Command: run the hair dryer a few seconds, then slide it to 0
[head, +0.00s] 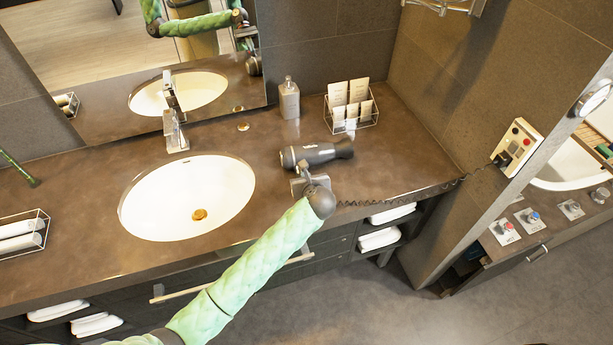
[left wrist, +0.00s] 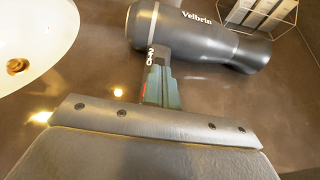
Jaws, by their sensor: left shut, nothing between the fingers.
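The grey hair dryer (head: 318,153) lies on the counter right of the sink, its nozzle toward the right. A coiled cord (head: 412,193) runs to the wall unit (head: 515,145). The left wrist view shows the dryer's body (left wrist: 195,37) with a silver ring and small switch figures (left wrist: 150,54), partly covered. My left gripper (head: 306,172) is at the handle, shut with nothing between its fingers. Its fingertips (left wrist: 160,72) meet the switch area in that view; whether they touch is unclear. The switch position is hidden.
The sink (head: 185,205) is left of the dryer. A soap dispenser (head: 289,98) and a wire rack of cards (head: 352,108) stand behind it. A towel tray (head: 22,237) is at the far left. The counter right of the dryer is clear except for the cord.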

